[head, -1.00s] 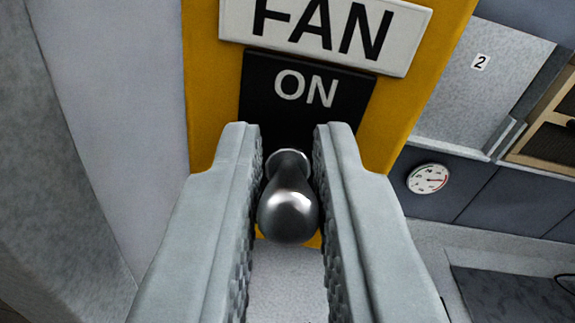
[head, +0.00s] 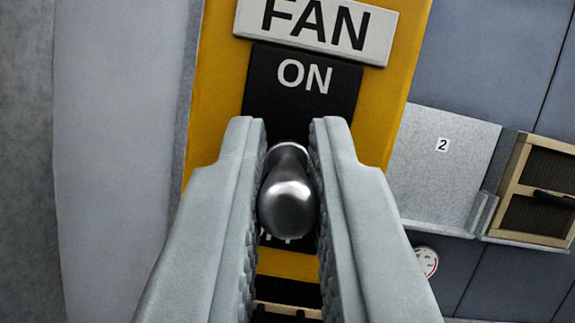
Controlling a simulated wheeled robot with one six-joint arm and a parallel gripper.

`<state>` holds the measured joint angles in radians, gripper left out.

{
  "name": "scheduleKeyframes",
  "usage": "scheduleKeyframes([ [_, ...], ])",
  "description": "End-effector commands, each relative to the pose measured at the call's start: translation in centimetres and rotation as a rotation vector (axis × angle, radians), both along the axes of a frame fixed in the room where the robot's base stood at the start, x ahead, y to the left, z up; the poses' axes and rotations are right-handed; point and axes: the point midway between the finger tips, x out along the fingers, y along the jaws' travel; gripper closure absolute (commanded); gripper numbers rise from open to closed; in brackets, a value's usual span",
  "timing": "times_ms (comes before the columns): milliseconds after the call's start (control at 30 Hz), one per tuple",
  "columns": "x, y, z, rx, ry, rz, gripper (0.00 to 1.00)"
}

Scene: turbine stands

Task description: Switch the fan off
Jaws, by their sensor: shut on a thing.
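The fan switch is a black plate (head: 302,103) marked ON at its upper end, on a yellow panel (head: 222,118) under a white FAN sign (head: 316,27). A shiny metal lever (head: 287,205) with a rounded knob sticks out from the plate toward me. My gripper (head: 288,150) has one ridged finger on each side of the lever and is shut on it. Part of a lower white marking shows beneath the knob, mostly hidden by the knob and fingers.
To the right are a grey panel (head: 436,165) labelled 2, a beige-framed vent (head: 537,190) and a round gauge (head: 427,262), partly hidden by my finger. A pale grey wall (head: 120,160) stands to the left.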

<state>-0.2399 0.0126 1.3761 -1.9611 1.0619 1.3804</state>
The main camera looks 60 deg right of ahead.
Motion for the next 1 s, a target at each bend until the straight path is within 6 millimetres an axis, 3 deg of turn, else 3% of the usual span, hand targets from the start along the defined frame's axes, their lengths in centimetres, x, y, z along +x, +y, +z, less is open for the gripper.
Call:
scheduleKeyframes([
  [500, 0.2, -0.2, -1.5, -0.278, -0.2, -0.001, 1.0],
  [1000, 0.3, -0.3, -1.7, -0.343, -0.249, -0.001, 1.0],
])
